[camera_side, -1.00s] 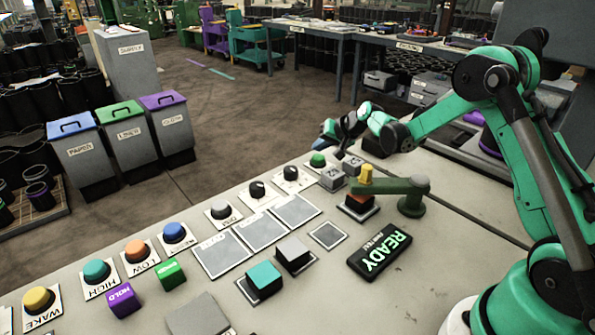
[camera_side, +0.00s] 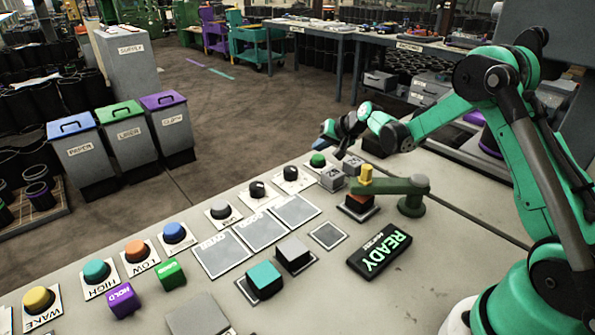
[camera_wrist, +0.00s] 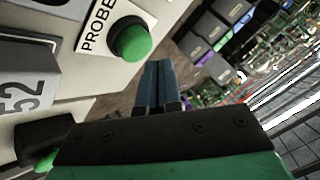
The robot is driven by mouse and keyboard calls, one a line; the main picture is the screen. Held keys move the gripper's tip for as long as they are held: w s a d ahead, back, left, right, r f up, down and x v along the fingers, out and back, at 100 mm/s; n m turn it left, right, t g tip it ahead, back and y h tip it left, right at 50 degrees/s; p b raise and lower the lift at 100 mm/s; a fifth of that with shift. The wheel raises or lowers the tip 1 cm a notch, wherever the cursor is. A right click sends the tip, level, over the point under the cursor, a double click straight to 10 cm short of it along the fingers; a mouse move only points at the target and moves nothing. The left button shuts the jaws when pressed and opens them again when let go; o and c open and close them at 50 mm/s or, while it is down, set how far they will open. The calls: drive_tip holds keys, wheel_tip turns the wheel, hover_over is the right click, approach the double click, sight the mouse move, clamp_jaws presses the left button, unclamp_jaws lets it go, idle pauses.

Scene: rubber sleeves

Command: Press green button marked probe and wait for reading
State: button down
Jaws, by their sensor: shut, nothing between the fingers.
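The green button (camera_side: 318,159) sits on a white plate near the far edge of the bench. In the wrist view the green button (camera_wrist: 133,42) is a dome in a dark ring, beside the printed word PROBE. My gripper (camera_side: 326,140) is just beyond and above it in the side view. In the wrist view my gripper's blue fingers (camera_wrist: 160,75) are closed together and empty, right of and below the button, with a visible gap in the picture. The display (camera_side: 381,250) on the bench reads READY.
A grey block (camera_side: 333,178) marked with a number stands close to the button; a block marked 52 (camera_wrist: 28,103) shows in the wrist view. A green swing arm (camera_side: 400,186) is nearby. Dark knobs (camera_side: 291,173) and coloured buttons line the bench's far side.

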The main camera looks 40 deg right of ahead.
sight(321, 158)
drive_tip(key=shift+f, duration=0.15)
idle(0.3)
drive_tip(key=shift+f, duration=0.3)
drive_tip(key=shift+f, duration=0.4)
idle(0.5)
drive_tip(key=shift+r, duration=0.85)
drive_tip(key=shift+r, duration=0.1)
drive_tip(key=shift+r, duration=2.4)
